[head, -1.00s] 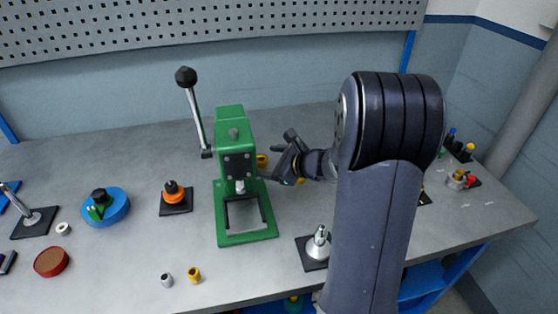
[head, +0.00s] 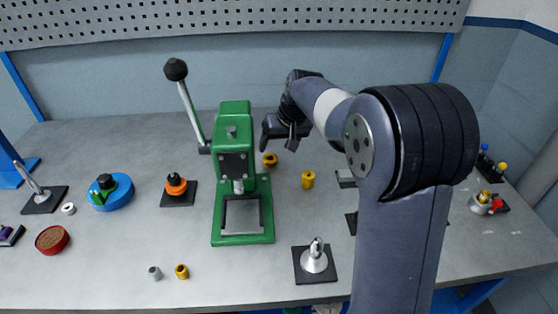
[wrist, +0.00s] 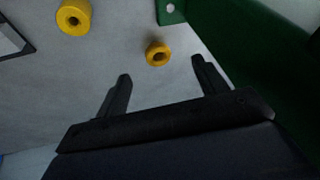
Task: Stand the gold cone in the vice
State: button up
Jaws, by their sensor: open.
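Two yellow-gold pieces stand on the bench right of the green press: a near piece (head: 308,179) and a far piece (head: 269,159) beside the press. Both show in the wrist view, the far piece (wrist: 158,54) and the other piece (wrist: 73,17), each with a hole in its top. Another small gold piece (head: 182,271) stands at the bench front. I cannot tell which is the gold cone. My gripper (head: 282,138) is open and empty above the far piece; in the wrist view that piece shows ahead of the gap between my fingers (wrist: 162,85). I cannot identify the vice; a grey block (head: 346,178) is partly hidden by my arm.
The green press (head: 233,160) with its raised lever (head: 188,105) stands close left of my gripper. A silver cone-shaped part (head: 314,259) sits on a dark pad at the front. An orange part (head: 175,186) and a blue disc (head: 111,193) lie left.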

aim_at(271, 155)
jog(key=w+f, duration=0.1)
jog(key=f, duration=0.2)
jog(key=w+a+f+n, duration=0.1)
jog(key=w+f, duration=0.1)
jog(key=w+a+f+n+h+p, duration=0.1)
jog(key=w+f, duration=0.1)
jog(key=f, duration=0.1)
jog(key=shift+f, duration=0.3)
jog(key=shift+c, duration=0.5)
jog(key=c, duration=1.1)
